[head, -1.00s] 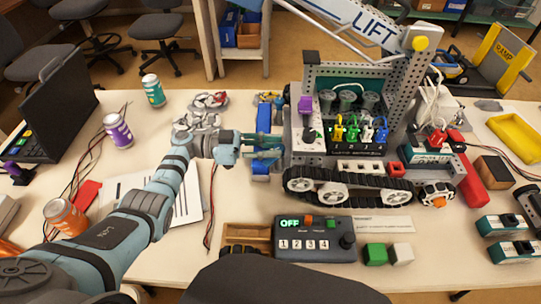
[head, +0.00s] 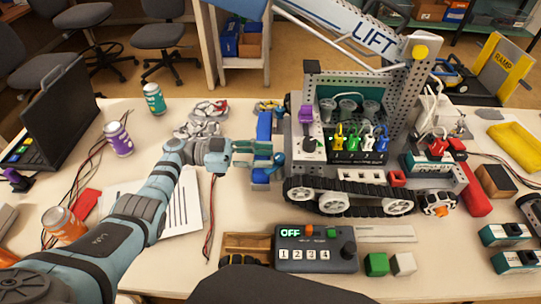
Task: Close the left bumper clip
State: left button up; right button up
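The competition robot (head: 345,180) stands on the table with its tracks toward me. A blue bumper (head: 264,126) runs along its left end. A small teal-blue rounded part (head: 278,159) shows between the bumper and the chassis; it may be the left bumper clip, but I cannot tell whether it is closed. My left gripper (head: 262,153) comes in from the left, its fingers apart and in front of the bumper's middle, partly covering it. I see nothing held between the fingers, and I cannot tell whether they touch the bumper. My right gripper is out of view.
A control box (head: 316,258) reading OFF sits in front of the robot, with a green cube (head: 376,264) and a pale cube (head: 403,264) beside it. Cans, cables, papers (head: 180,212) and a laptop (head: 50,112) lie to the left.

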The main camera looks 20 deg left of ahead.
pick_arm(q)
jog(key=v, duration=0.5)
jog(key=shift+a, duration=0.15)
